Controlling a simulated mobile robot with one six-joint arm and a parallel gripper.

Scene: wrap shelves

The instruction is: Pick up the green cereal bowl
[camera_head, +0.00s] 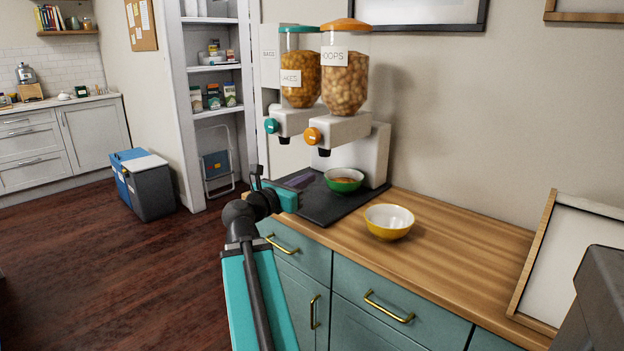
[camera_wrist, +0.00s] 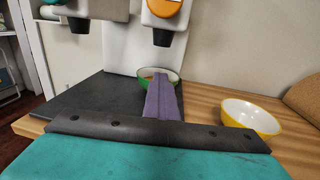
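The green cereal bowl (camera_head: 343,187) stands upright on the dark mat under the dispensers, with something brown inside. In the wrist view the bowl (camera_wrist: 174,86) is partly hidden behind my purple fingers. My gripper (camera_head: 312,178) is just left of the bowl in the head view, above the mat, and looks apart from it. In the wrist view my gripper (camera_wrist: 160,78) points toward the bowl, its fingers together as one narrow bar with nothing seen between them. Exact finger-to-rim distance is hard to tell.
A yellow bowl (camera_head: 389,226) stands on the wooden counter (camera_head: 450,240), right of the dark mat (camera_head: 322,212). Two cereal dispensers (camera_head: 347,85) overhang the green bowl; the spout (camera_head: 324,152) is above it. A framed board (camera_head: 570,260) leans at the right.

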